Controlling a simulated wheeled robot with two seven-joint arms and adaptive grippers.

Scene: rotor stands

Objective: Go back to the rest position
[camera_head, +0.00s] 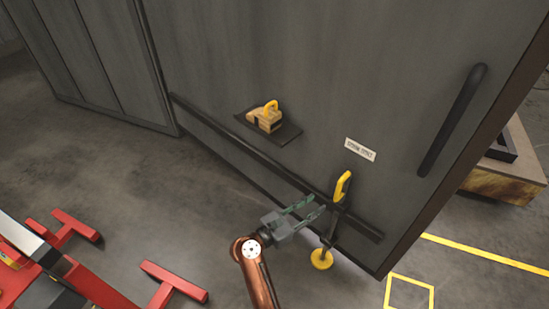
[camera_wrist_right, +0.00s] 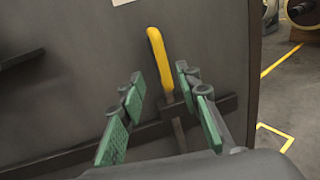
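My right gripper (camera_head: 312,209) is open and empty, in front of the lower part of a large grey cabinet door (camera_head: 330,70). Its two green-padded fingers also show in the right wrist view (camera_wrist_right: 165,105), spread apart. A yellow-handled latch (camera_head: 342,187) stands on the door just beyond the fingertips. In the right wrist view its yellow handle (camera_wrist_right: 160,60) appears between and beyond the fingers, apart from them. A yellow round foot (camera_head: 321,258) sits at the bottom of the latch. My left gripper is not in view.
A small shelf (camera_head: 284,134) on the door holds a tan and yellow block (camera_head: 266,117). A black bar handle (camera_head: 452,120) is at the door's right. Red stand legs (camera_head: 172,283) are on the floor at lower left. Yellow lines (camera_head: 485,255) mark the open floor at right.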

